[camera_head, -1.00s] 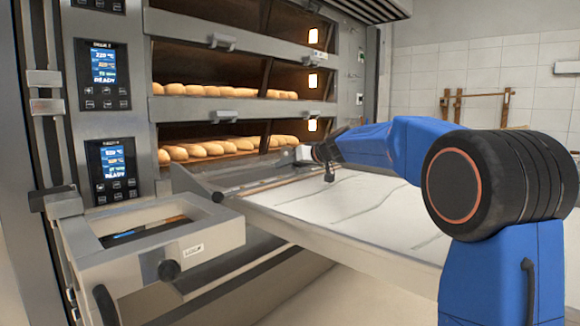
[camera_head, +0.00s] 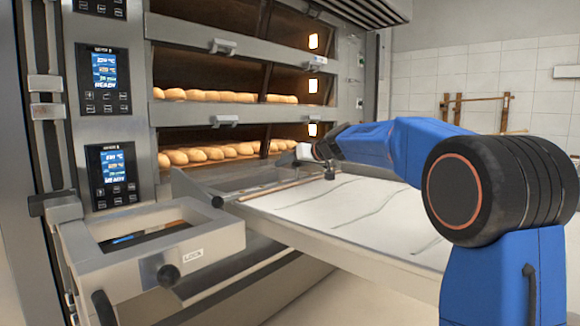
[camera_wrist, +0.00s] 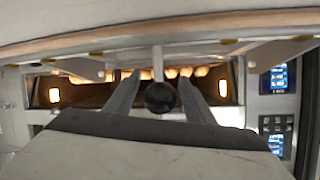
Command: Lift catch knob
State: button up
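A round black knob (camera_wrist: 160,97) on a thin pale stem shows in the middle of the wrist view. My gripper (camera_wrist: 158,100) is open, with one grey finger on each side of the knob and a visible gap on both sides. In the head view my gripper (camera_head: 325,158) is at the far end of my blue arm, over the oven-side part of the white loading board. A small dark piece shows below it there, too small to tell whether it is the knob or a fingertip. Another black knob (camera_head: 168,276) sits on the metal frame beside a LOCK label.
The white loading board (camera_head: 330,212) extends out from the deck oven (camera_head: 240,47). Bread loaves (camera_head: 225,152) lie on the oven decks. Control panels (camera_head: 112,173) stand at the left. A grey metal frame (camera_head: 105,265) juts out at the front left.

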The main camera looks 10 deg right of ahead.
jog(key=v, duration=1.7)
jog(key=shift+s, duration=0.2)
jog(key=shift+d, duration=0.1)
